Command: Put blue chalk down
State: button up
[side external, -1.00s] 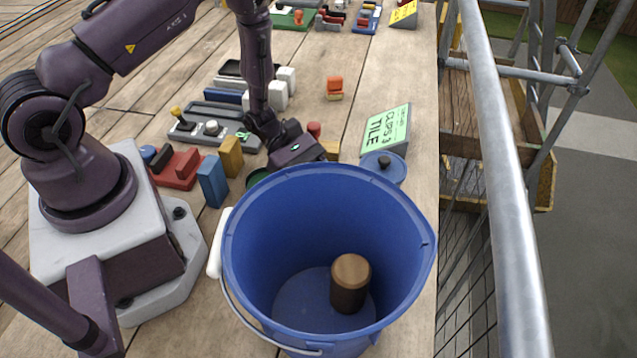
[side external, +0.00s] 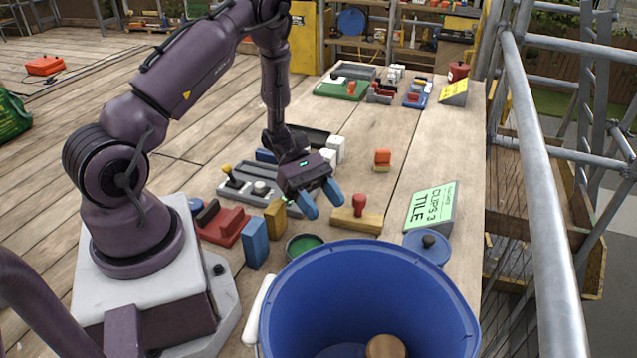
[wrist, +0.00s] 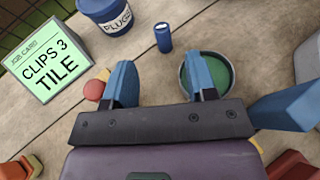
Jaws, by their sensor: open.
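A small blue cylinder (wrist: 163,37), which looks like the blue chalk, is on the table in the wrist view. It is between the blue PLUGS pot (wrist: 105,14) and the green dish (wrist: 207,76), beyond my fingertips and apart from them. In the side view I cannot see it; the big bucket's rim likely hides it. My gripper (side external: 320,199) is open, with blue fingertips and nothing between them. It hangs above the table near the wooden bar with a red knob (side external: 358,207). The gripper also shows in the wrist view (wrist: 160,78).
A big blue bucket (side external: 370,275) stands in front, with a brown-topped piece inside. Blue (side external: 255,243) and yellow (side external: 275,218) blocks and a red piece (side external: 222,224) stand left of the gripper. The CLIPS 3 TILE card (side external: 430,207) is to the right.

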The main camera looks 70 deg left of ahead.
jog(key=s+d+r+m+t+y, duration=0.1)
jog(key=s+d+r+m+y, duration=0.1)
jog(key=r+m, duration=0.5)
jog(key=s+d+r+m+y, duration=0.2)
jog(key=s+r+m+y, duration=0.3)
jog(key=r, duration=0.6)
jog(key=s+d+r+m+t+y, duration=0.1)
jog(key=s+d+r+m+y, duration=0.1)
jog(key=s+r+m+y, duration=0.2)
jog(key=shift+s+r+m+t+y, duration=0.25)
jog(key=shift+r+m+y, duration=0.85)
jog(key=shift+r+m, duration=1.35)
jog(key=shift+w+r, duration=0.1)
